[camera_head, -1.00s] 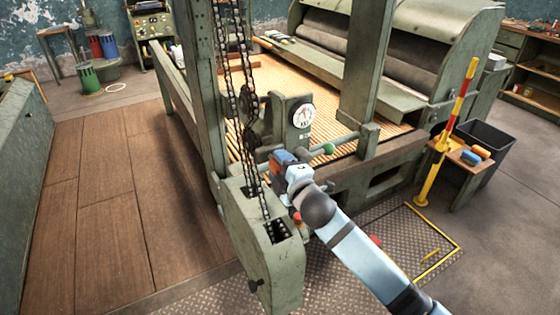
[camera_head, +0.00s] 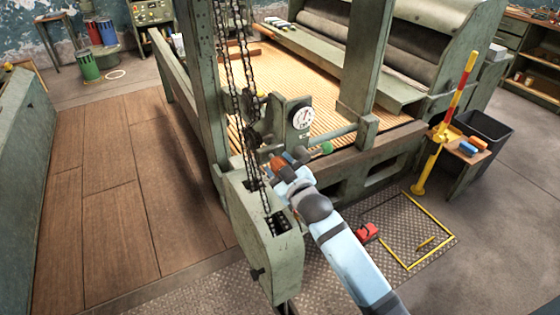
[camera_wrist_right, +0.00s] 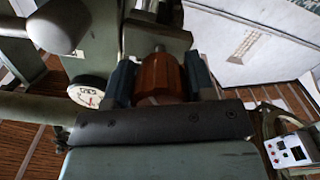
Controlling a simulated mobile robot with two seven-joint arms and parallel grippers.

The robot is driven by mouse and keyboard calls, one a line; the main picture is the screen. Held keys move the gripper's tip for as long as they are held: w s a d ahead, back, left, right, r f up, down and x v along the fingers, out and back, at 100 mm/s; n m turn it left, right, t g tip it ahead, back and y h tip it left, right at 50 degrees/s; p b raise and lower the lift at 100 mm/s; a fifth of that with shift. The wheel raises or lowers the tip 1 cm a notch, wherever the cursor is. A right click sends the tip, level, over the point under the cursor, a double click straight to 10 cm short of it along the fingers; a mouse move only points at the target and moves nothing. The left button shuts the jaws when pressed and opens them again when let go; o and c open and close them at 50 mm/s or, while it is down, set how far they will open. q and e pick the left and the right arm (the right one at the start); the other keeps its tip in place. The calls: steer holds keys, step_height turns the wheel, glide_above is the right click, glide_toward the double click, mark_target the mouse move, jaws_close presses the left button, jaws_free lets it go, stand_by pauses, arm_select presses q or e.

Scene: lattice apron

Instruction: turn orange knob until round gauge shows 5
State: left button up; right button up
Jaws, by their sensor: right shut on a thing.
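The orange knob (camera_head: 278,163) sits on the green machine's side, below the round gauge, and is partly covered by my gripper in the head view. In the right wrist view the knob (camera_wrist_right: 160,76) is between the two dark blue fingers of my right gripper (camera_wrist_right: 161,82), which is shut on it. The round white gauge (camera_head: 301,115) faces the head camera. The gauge also shows tilted in the wrist view (camera_wrist_right: 88,92). Its needle and figures are too small to read surely. My left gripper is not in view.
Hanging chains (camera_head: 230,75) and a green housing (camera_head: 262,235) stand just left of my right arm. A green-knobbed bar (camera_head: 326,148) lies right of the gripper. A red object (camera_head: 366,233) lies on the metal floor plate. A yellow-red post (camera_head: 443,125) stands farther right.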

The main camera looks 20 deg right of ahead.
steer(key=shift+m+p, duration=0.45)
steer(key=shift+m, duration=0.55)
steer(key=o, duration=0.9)
steer(key=shift+o, duration=0.2)
steer(key=s+d+b, duration=0.1)
steer(key=s, duration=1.2)
steer(key=shift+s+b, duration=0.3)
steer(key=shift+s, duration=0.1)
